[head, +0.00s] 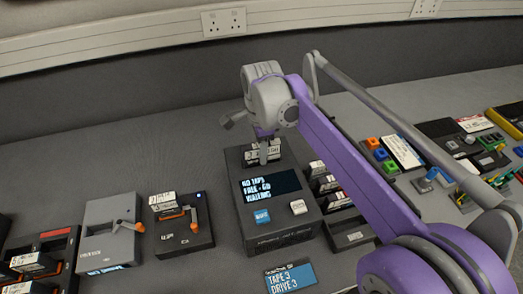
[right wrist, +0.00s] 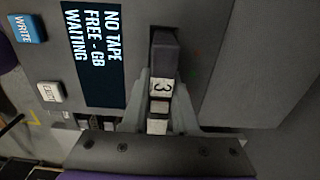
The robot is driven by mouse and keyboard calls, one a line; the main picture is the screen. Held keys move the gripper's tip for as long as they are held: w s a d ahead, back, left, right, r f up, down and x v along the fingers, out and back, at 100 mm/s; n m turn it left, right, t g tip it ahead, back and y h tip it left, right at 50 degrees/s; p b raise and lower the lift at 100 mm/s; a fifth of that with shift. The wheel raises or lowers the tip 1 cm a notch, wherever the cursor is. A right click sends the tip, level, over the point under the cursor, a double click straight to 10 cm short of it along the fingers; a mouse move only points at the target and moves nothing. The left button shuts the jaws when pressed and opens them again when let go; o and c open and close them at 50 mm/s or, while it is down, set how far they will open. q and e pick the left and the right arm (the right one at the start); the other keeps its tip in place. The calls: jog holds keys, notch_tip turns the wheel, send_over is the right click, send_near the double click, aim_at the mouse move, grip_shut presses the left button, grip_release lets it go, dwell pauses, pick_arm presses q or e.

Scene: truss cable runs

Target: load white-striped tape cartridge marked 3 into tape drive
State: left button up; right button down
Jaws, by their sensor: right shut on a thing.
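The tape drive (head: 283,228) is a dark grey box with a screen (head: 271,185) reading NO TAPE, FREE - GB, WAITING. A blue WRITE button and a white button sit below the screen. My right gripper (head: 264,152) is over the back of the drive, pointing down. It is shut on the cartridge marked 3 (right wrist: 161,86), whose white label and dark body show between the fingers in the right wrist view. The dark end (right wrist: 165,52) lies at the drive's slot; I cannot tell how deep it sits. My left gripper is not in view.
Units with orange levers (head: 183,231) stand to the left. Colored blocks and other devices lie at the right.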

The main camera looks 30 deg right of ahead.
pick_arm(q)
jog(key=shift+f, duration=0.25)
pick_arm(e)
jog(key=shift+f, duration=0.4)
jog(key=shift+c, duration=1.4)
grip_release()
